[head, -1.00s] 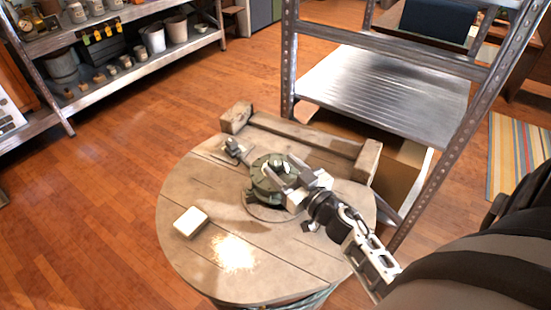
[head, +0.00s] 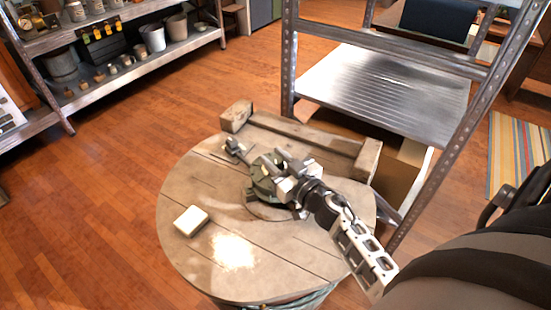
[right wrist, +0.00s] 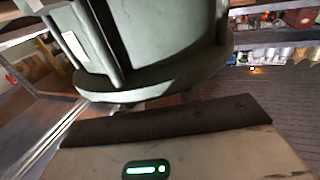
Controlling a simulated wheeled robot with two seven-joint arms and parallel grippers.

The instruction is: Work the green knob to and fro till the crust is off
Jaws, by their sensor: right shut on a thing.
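The dull green knob (head: 261,189) stands near the middle of the round wooden table top. My right gripper (head: 274,168) comes in from the right over it and is shut on it, hiding much of its top and right side. In the right wrist view the knob (right wrist: 165,35) fills the top middle, with ribs and a wide rim, close against a dark finger pad. I cannot make out any crust on it. My left gripper is not in view.
A small grey metal fitting (head: 235,147) lies behind the knob. A pale block (head: 191,220) lies at the table's left, beside a bright patch. A wooden frame (head: 305,137) edges the table's back. A metal rack (head: 385,95) stands behind; open floor lies left.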

